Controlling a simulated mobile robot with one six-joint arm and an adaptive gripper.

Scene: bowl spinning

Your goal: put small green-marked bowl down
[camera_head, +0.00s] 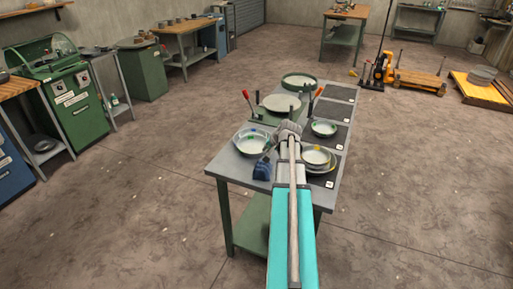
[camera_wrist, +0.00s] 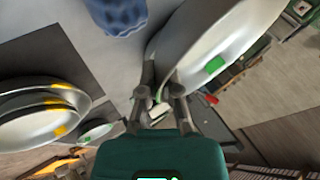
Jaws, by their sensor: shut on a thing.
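A pale metal bowl with green marks (camera_head: 252,142) is at the left side of the grey table (camera_head: 222,168). It also shows large in the wrist view (camera_wrist: 190,50), with a green patch on its wall. My gripper (camera_wrist: 160,108) is shut on its rim; in the head view my arm's end hides part of the grip. I cannot tell whether the bowl touches the table. Another bowl with a green mark (camera_head: 323,129) sits on a dark mat at the right. Yellow-marked bowls (camera_head: 316,158) are stacked on the nearer mat, and show at left in the wrist view (camera_wrist: 40,130).
A blue object (camera_head: 262,169) stands near the table's front-left, close to the held bowl. A machine with a pale disc (camera_head: 281,103) and a red-knobbed lever (camera_head: 246,95) is behind. A round green-rimmed part (camera_head: 299,80) is at the far end. The far-right mat (camera_head: 340,93) is bare.

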